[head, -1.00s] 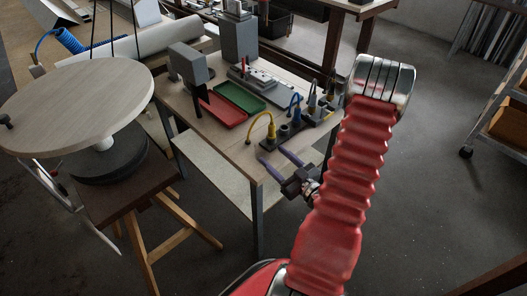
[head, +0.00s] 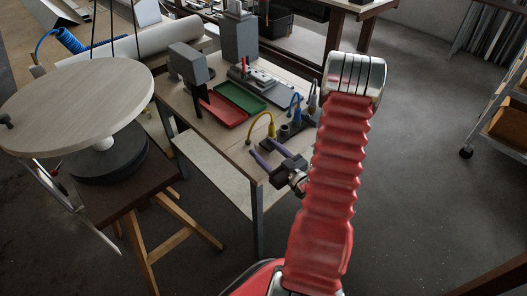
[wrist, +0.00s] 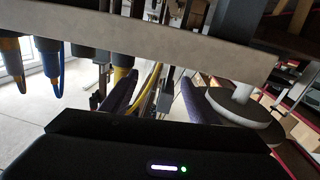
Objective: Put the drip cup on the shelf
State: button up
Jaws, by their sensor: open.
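A small dark cup (head: 284,131), which looks like the drip cup, stands on the bench top between the yellow-hosed and blue-hosed tools. In the wrist view, which looks upside down, it seems to be the grey cylinder (wrist: 84,53) left of the yellow tool. My gripper (head: 262,147) has purple fingers, spread open and empty, at the bench's front right edge, left of and nearer than the cup. In the wrist view the open fingers (wrist: 156,88) show with nothing gripped between them. A pale lower board (head: 205,170) under the bench may be the shelf.
The yellow-hosed tool (head: 262,128) stands just beyond my fingers, and a blue-hosed tool (head: 296,108) behind the cup. Red (head: 222,110) and green (head: 241,97) trays lie further back. A round turntable (head: 75,105) stands at left.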

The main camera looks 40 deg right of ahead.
jog(key=shift+w, duration=0.8)
jog(key=shift+d, duration=0.1)
jog(key=shift+c, duration=0.2)
jog(key=c, duration=0.9)
jog(key=shift+r, duration=5)
